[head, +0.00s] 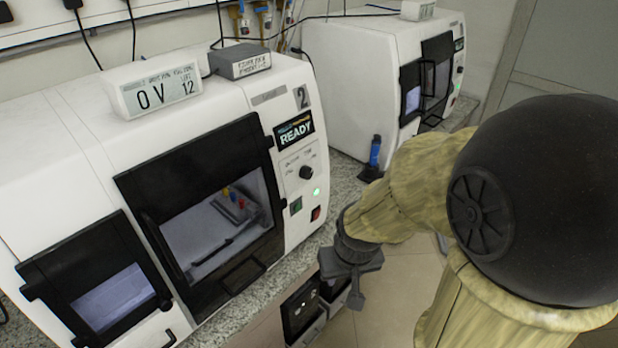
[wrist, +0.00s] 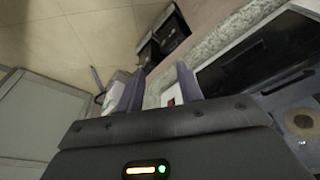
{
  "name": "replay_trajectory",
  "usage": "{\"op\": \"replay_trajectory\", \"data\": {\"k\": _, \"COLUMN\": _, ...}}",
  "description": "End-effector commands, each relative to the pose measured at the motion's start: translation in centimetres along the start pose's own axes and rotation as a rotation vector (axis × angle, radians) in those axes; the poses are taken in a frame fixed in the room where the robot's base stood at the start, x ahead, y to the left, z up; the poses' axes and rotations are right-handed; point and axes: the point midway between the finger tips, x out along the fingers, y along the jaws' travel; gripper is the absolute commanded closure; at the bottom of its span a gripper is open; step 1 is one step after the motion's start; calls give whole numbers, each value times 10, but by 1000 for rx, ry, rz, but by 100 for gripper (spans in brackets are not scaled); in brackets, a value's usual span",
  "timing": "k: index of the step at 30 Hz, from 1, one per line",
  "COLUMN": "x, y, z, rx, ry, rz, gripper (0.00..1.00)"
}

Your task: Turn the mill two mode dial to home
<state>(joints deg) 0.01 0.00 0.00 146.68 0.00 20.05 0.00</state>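Mill two is the white machine (head: 290,215) with a "2" on its front, left of centre in the head view. Its black mode dial (head: 306,172) sits on the right-hand front panel, under a screen (head: 294,130) reading READY. The dial's pointer and labels are too small to read. A lit green light (head: 317,191) and a red switch (head: 315,213) are below it. My gripper (head: 352,278) hangs low to the right of the panel, apart from the dial. In the wrist view my gripper (wrist: 154,88) has its fingers spread, with nothing held between them.
A second white mill (head: 350,80) stands behind to the right. A blue-topped item (head: 375,152) stands on the granite counter (head: 345,185) between the mills. Dark bins (head: 305,310) are below the counter edge. Mill two's black door (head: 190,165) is left of the panel.

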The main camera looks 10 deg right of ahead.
Motion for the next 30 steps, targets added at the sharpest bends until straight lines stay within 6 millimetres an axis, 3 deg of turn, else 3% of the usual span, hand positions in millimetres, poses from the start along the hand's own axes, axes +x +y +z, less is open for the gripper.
{"op": "replay_trajectory", "data": {"k": 2, "x": 0, "y": 0, "z": 0, "rx": 0, "ry": 0, "rz": 0, "gripper": 64}}
{"op": "replay_trajectory", "data": {"k": 5, "x": 1, "y": 1, "z": -2, "rx": -1, "ry": 6, "rz": 3, "gripper": 45}}
{"op": "replay_trajectory", "data": {"k": 8, "x": 6, "y": 9, "z": -13, "rx": -10, "ry": 42, "rz": 18, "gripper": 45}}
{"op": "replay_trajectory", "data": {"k": 11, "x": 15, "y": 24, "z": -36, "rx": -35, "ry": 119, "rz": 46, "gripper": 45}}
{"op": "replay_trajectory", "data": {"k": 21, "x": 46, "y": 85, "z": -152, "rx": -232, "ry": 572, "rz": 54, "gripper": 45}}
{"op": "replay_trajectory", "data": {"k": 26, "x": 51, "y": 98, "z": -185, "rx": -329, "ry": 782, "rz": -44, "gripper": 45}}
{"op": "replay_trajectory", "data": {"k": 30, "x": 50, "y": 104, "z": -196, "rx": -404, "ry": 957, "rz": -178, "gripper": 45}}
